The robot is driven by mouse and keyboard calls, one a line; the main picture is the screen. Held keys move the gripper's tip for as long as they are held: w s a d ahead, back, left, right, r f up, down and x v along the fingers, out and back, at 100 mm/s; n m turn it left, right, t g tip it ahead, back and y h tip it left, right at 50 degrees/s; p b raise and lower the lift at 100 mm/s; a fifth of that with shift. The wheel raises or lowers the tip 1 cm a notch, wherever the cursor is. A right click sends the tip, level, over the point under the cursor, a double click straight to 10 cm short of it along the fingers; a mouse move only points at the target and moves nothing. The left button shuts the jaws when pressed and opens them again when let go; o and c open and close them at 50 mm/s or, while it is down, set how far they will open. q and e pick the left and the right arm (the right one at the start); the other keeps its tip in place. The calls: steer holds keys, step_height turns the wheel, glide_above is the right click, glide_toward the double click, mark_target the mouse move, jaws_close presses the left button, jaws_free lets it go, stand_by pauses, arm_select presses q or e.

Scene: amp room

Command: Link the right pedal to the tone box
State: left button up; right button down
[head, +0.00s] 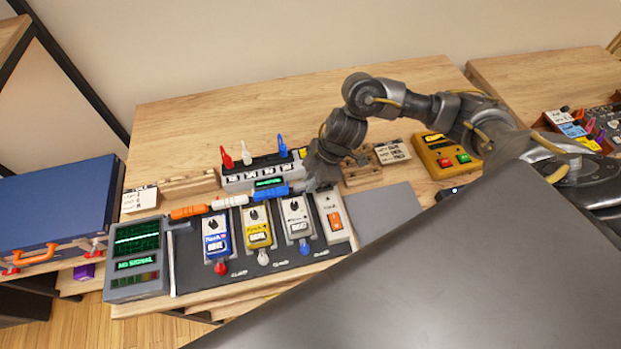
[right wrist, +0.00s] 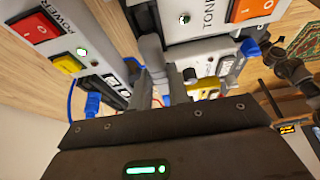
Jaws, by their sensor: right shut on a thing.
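The right pedal (head: 297,220) is white with a black knob, rightmost of three pedals on a dark board. The tone box (head: 335,224) stands just to its right, with an orange switch. It also shows in the right wrist view (right wrist: 208,28). My right gripper (head: 309,185) is low behind these two, over the gap between them. My left gripper is not in view.
Orange (head: 190,212), white (head: 230,202) and blue (head: 271,193) links lie in a row behind the pedals. A power strip (head: 240,180) with upright plugs stands close behind. A screen reading "NO SIGNAL" (head: 137,262) is at left. Bare table lies further back.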

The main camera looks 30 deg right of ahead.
stand_by(0.4)
steer(key=c, duration=0.9)
jaws_free()
steer(key=shift+o, duration=0.2)
step_height(320, 180, up, 7)
steer(key=p, duration=0.8)
steer(key=shift+p, duration=0.3)
